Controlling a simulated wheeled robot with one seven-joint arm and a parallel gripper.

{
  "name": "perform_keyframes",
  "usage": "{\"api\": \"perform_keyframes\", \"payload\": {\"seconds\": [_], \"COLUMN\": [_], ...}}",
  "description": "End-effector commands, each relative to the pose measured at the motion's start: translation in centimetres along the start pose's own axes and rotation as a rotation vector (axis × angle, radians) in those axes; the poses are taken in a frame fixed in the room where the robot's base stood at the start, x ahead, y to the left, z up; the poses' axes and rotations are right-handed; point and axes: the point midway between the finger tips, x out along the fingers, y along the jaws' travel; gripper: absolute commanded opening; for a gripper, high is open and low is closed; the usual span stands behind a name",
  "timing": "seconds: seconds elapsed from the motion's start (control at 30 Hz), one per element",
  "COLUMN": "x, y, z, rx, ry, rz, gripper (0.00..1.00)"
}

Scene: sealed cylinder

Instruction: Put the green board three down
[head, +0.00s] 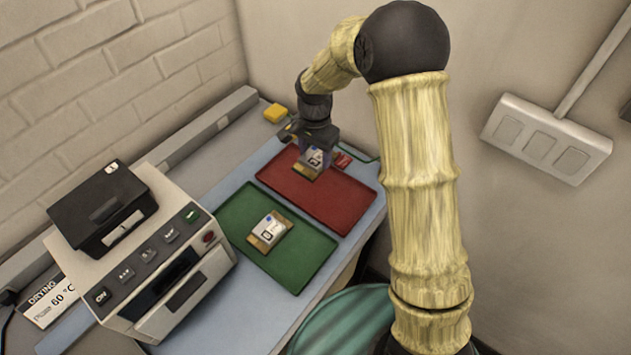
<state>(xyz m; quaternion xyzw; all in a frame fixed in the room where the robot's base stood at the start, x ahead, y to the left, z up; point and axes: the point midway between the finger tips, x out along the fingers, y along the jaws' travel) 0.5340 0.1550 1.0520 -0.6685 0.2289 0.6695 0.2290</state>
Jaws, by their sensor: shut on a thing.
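My gripper (318,147) is over the far left part of the red tray (342,200). It is shut on a small board (312,163) with a pale grey, marked block on a tan base. I cannot tell whether this board touches the tray. A similar board (269,231), with a white block, a blue spot and a dark mark on a tan base, lies near the middle of the green tray (306,262). The marks on both are too small to read surely. The fingertips are partly hidden by the gripper body.
A grey machine (172,262) with buttons and a black box (102,207) on top stands left of the green tray. A yellow block (275,113) lies at the back. Small red pieces (342,160) lie by the red tray's far edge. The green tray has bare room around its board.

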Motion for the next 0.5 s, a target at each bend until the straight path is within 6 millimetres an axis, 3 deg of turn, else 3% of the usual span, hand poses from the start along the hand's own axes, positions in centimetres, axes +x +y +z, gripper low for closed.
{"api": "perform_keyframes", "payload": {"seconds": [0.23,0.5], "x": [0.8,5.3], "y": [0.0,0.0], "z": [0.0,0.1], "rx": [0.000,-0.003], "ry": [-0.002,-0.002], "rz": [0.002,0.002], "gripper": [0.31,0.31]}}
